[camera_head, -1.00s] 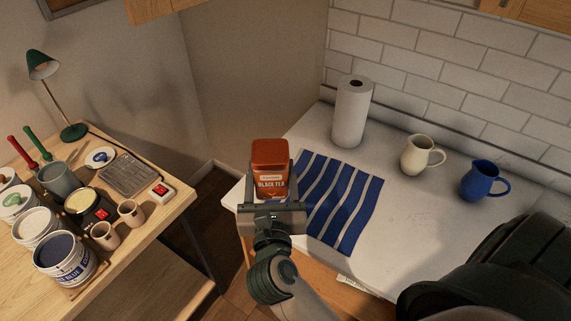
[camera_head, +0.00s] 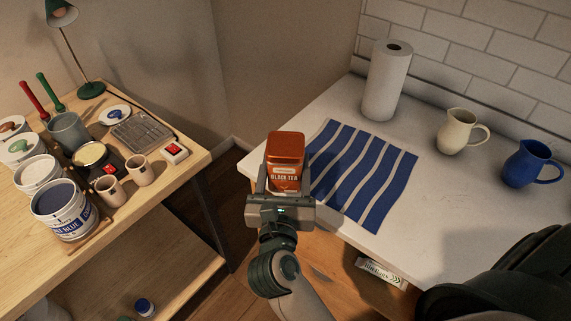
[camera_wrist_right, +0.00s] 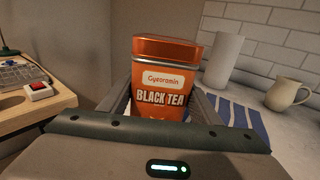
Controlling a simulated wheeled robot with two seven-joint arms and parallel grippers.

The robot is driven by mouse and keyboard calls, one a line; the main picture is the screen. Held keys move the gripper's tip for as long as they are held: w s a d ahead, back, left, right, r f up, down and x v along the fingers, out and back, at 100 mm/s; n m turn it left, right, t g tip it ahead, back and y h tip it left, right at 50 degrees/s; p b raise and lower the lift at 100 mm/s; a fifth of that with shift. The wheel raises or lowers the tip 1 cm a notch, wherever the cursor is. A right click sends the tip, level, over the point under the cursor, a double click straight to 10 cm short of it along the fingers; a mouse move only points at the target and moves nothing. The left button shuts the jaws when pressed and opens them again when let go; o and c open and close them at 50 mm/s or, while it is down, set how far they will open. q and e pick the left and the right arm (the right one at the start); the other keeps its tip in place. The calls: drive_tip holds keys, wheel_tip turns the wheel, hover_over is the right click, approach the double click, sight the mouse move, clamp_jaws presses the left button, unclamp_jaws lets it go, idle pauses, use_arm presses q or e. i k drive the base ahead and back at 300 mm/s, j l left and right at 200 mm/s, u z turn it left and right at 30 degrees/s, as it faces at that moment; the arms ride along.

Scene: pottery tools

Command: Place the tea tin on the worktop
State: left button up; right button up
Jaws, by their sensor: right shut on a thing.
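The orange tea tin (camera_head: 286,162), labelled Black Tea, is upright in my right gripper (camera_head: 283,190). The gripper is shut on it, with a finger on each side. The tin fills the middle of the right wrist view (camera_wrist_right: 164,85). In the head view it overlaps the left front corner of the white worktop (camera_head: 408,222), beside the striped cloth. I cannot tell its height above the surface. My left gripper is not in view.
A blue-and-white striped cloth (camera_head: 362,172) lies on the worktop. A paper towel roll (camera_head: 386,82), a cream jug (camera_head: 458,132) and a blue jug (camera_head: 528,164) stand behind and right. A wooden table (camera_head: 140,225) with paint pots and cups is at left.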

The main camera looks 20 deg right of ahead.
sight(523, 219)
drive_tip(key=z, duration=0.45)
drive_tip(key=i+z, duration=0.15)
drive_tip(key=z, duration=0.7)
drive_tip(key=i+z, duration=0.1)
drive_tip(key=z, duration=0.3)
drive_tip(key=j+z, duration=0.15)
drive_tip(key=z, duration=0.3)
drive_tip(key=i, duration=0.05)
